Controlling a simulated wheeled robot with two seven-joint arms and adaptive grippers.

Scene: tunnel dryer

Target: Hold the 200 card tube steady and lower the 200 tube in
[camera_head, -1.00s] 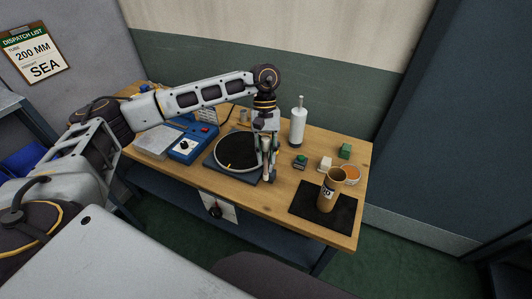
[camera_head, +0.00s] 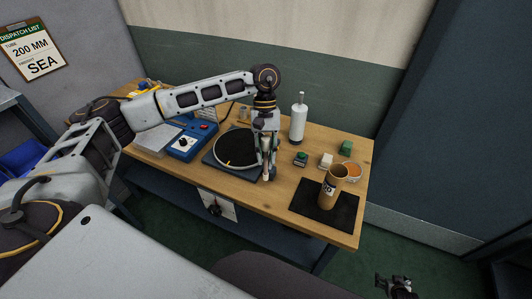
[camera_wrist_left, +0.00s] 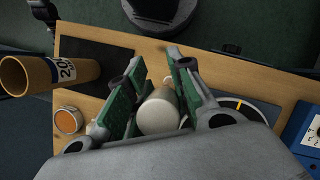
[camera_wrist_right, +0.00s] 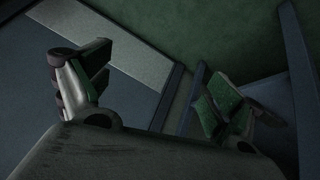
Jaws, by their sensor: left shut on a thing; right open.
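The brown 200 card tube (camera_head: 332,190) stands upright on a black mat (camera_head: 310,205) at the bench's right end. Its top is open and its white label shows. It also shows at the left of the left wrist view (camera_wrist_left: 45,76). My left gripper (camera_head: 267,172) is beside the round dark plate, left of the card tube and apart from it. It is shut on a pale, rounded tube (camera_wrist_left: 158,112), the 200 tube as far as I can tell, mostly hidden by the fingers. My right gripper (camera_head: 396,288) is open and empty, low at the right, off the bench.
A white bottle (camera_head: 298,122) stands behind my left gripper. A blue control box (camera_head: 187,143) is on the left.

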